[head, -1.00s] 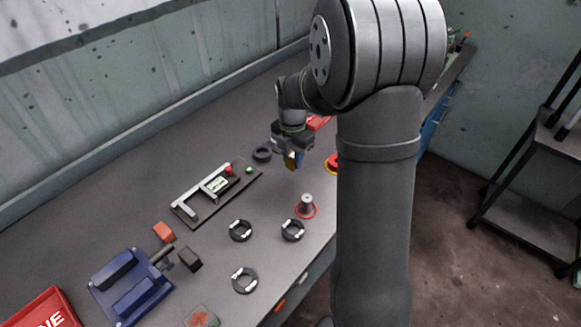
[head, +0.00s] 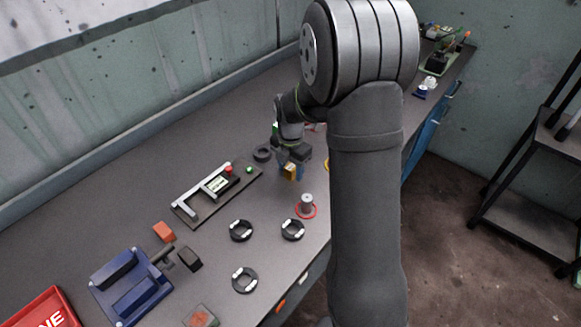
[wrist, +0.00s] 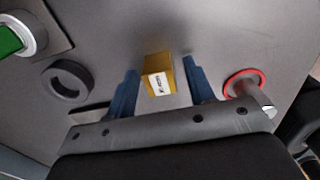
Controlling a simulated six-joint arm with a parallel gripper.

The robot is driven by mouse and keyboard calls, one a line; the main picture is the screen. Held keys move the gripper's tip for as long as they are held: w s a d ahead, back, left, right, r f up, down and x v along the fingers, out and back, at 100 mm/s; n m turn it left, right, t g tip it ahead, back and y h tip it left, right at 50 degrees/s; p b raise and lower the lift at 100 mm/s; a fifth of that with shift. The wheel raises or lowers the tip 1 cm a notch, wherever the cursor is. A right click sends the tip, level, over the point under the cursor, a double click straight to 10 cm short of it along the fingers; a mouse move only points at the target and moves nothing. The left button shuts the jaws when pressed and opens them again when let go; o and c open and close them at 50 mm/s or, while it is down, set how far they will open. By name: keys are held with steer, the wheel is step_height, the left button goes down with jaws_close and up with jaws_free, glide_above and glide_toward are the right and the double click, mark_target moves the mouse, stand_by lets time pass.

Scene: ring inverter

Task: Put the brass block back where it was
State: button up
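The brass block (wrist: 157,76), gold with a pale label on one face, sits between the two blue fingers of my gripper (wrist: 160,68) in the wrist view. A narrow strip of grey shows beside its right side, but the block has travelled with the fingers and I take it as held. In the head view the block (head: 289,171) is at the tip of my gripper (head: 292,177), low over the bench. How far its underside is from the bench cannot be told.
A black ring (head: 262,153) lies behind the block, and a grey post in a red ring (head: 306,206) stands in front. A fixture plate (head: 215,192) with a red knob is to the left. Several black rings with white marks lie nearer. My arm covers the right side.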

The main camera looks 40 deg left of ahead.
mark_target(290, 167)
step_height(290, 167, up, 12)
steer(key=shift+r, duration=0.2)
stand_by(0.4)
steer(key=shift+f, duration=0.15)
step_height(290, 167, down, 12)
steer(key=shift+f, duration=0.1)
step_height(290, 167, up, 3)
steer(key=shift+f, duration=0.1)
steer(key=shift+r, duration=0.5)
steer(key=shift+f, duration=0.1)
